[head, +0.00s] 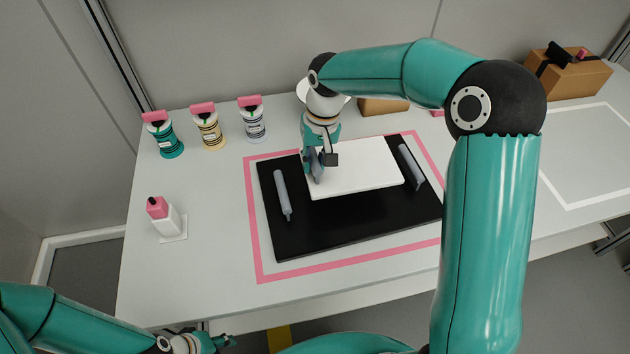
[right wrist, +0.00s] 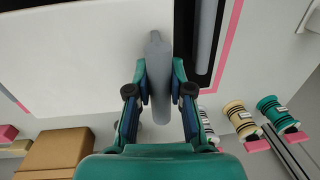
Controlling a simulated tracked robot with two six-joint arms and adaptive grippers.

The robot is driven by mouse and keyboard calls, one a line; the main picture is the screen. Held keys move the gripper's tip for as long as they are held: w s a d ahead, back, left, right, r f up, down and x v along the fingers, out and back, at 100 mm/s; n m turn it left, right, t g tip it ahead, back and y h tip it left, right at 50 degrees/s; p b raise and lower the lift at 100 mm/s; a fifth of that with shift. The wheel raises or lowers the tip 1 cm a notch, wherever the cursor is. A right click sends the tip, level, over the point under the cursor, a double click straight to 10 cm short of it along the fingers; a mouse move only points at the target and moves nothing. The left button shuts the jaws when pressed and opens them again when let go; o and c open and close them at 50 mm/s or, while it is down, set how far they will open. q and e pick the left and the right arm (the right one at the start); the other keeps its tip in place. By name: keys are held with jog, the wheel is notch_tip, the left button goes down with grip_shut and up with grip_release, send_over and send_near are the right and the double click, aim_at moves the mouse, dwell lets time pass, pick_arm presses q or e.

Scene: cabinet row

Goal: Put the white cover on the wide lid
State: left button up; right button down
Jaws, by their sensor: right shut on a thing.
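The wide lid (head: 345,225) is a black slab lying inside a pink outline on the table. A grey handle (head: 283,195) is at its left side and another (head: 410,166) at its right. The white cover (head: 360,168) is a flat white panel over the lid's back middle; I cannot tell whether it touches the lid. My right gripper (head: 316,172) is at the cover's left edge, shut on a grey handle (right wrist: 158,85) that stands at the cover's edge in the right wrist view. My left gripper (head: 218,343) is low at the front, away from the lid, its jaws unclear.
Several pink-topped spools (head: 208,130) stand at the back left. A white bottle with a pink cap (head: 166,216) stands at the left. A cardboard box (head: 570,78) is at the back right, near an empty white outline (head: 590,155). A wall runs behind the table.

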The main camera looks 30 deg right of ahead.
notch_tip(320, 180, down, 8)
jog(key=shift+f, duration=0.1)
dwell(0.4)
jog(key=c, duration=1.1)
grip_release()
jog(key=shift+o, duration=0.3)
jog(key=r, duration=0.4)
jog(key=d+r, duration=0.1)
jog(key=r, duration=0.7)
jog(key=shift+s+d+r, duration=0.1)
jog(key=shift+s+d, duration=0.1)
